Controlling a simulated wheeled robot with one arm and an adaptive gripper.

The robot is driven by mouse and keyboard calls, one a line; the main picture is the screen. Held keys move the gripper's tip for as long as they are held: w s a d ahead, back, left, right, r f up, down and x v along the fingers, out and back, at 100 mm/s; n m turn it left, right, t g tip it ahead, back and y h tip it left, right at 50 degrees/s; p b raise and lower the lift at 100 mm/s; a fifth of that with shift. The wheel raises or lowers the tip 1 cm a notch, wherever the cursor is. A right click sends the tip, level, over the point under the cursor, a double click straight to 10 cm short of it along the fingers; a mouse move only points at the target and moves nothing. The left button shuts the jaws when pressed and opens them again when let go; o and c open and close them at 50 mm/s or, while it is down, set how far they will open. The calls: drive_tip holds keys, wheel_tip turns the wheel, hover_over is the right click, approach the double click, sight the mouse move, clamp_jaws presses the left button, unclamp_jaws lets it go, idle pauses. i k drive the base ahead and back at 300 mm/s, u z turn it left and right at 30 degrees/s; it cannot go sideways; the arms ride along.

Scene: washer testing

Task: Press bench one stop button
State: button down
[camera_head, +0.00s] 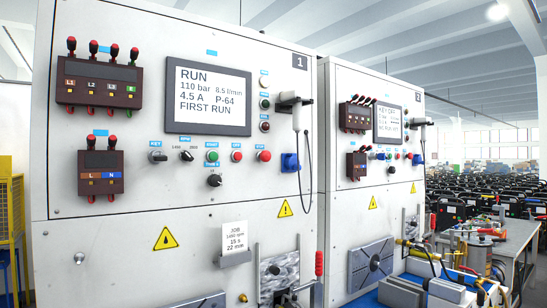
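Bench one (120,215) is the tall light-grey cabinet marked 1, filling the left and middle of the head view. Its screen (208,95) reads RUN, 110 bar, 8.5 l/min, 4.5 A, P-64, FIRST RUN. Below the screen is a row with a key switch (157,156), a selector knob (187,155), a green start button (212,155), a red button (237,156) and a larger red button (263,156). The label above the smaller red button, which looks like the stop button, is too small to read surely. My gripper is not in view.
Bench two (345,215) stands to the right with similar controls. A job card (235,238) is on bench one's lower front. A red-handled clamp (319,263) stands at its lower right. A cluttered worktable (520,240) is at right. The space before bench one's buttons looks clear.

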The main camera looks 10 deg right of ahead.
sight(265, 156)
drive_tip(key=z, duration=0.95)
drive_tip(key=i, duration=0.7)
drive_tip(key=u, duration=1.85)
